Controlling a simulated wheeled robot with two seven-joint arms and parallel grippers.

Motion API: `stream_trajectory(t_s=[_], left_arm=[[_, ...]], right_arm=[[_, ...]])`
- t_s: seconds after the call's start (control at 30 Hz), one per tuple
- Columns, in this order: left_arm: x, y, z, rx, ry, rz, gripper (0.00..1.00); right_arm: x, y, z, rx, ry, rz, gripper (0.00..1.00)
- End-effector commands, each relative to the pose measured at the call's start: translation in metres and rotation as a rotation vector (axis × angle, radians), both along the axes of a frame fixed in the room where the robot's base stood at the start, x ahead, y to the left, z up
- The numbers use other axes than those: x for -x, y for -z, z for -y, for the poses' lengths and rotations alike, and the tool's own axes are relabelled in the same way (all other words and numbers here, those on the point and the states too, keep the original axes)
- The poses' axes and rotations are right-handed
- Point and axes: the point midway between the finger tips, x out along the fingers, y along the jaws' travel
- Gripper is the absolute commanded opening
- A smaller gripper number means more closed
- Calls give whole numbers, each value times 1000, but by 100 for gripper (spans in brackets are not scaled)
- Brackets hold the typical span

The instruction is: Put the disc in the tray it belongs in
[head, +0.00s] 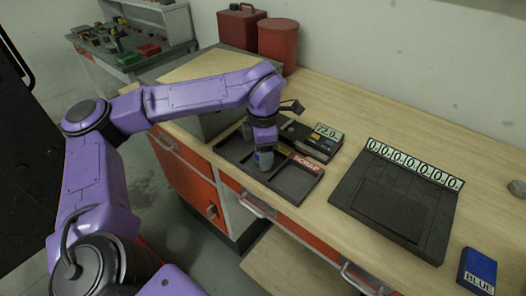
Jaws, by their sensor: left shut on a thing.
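My left gripper (265,163) points down over a dark, low tray (293,184) near the front edge of the bench. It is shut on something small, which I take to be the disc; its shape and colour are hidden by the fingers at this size. A red "SCRAP" label (307,164) sits at the tray's back right. I cannot tell whether the held thing touches the tray floor. My right gripper is not in view.
A device reading 72.0 (327,131) stands behind the tray. A wide dark panel with a row of zero readouts (395,205) lies to the right, then a blue "BLUE" box (478,268). Red containers (277,40) stand at the back. Bench between tray and panel is clear.

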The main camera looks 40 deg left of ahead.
Motion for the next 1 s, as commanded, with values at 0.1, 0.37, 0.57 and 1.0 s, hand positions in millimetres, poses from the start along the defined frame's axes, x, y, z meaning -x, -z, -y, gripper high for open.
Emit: stream_trajectory(t_s=[0.1, 0.37, 0.57, 1.0], left_arm=[[0, 9, 0, 1, 0, 2, 5], [0, 11, 0, 1, -1, 4, 5], [0, 13, 0, 0, -1, 1, 67], [-1, -24, 0, 0, -1, 11, 67]], right_arm=[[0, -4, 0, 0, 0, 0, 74], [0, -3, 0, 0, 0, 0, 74], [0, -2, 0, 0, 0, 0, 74], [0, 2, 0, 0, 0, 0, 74]])
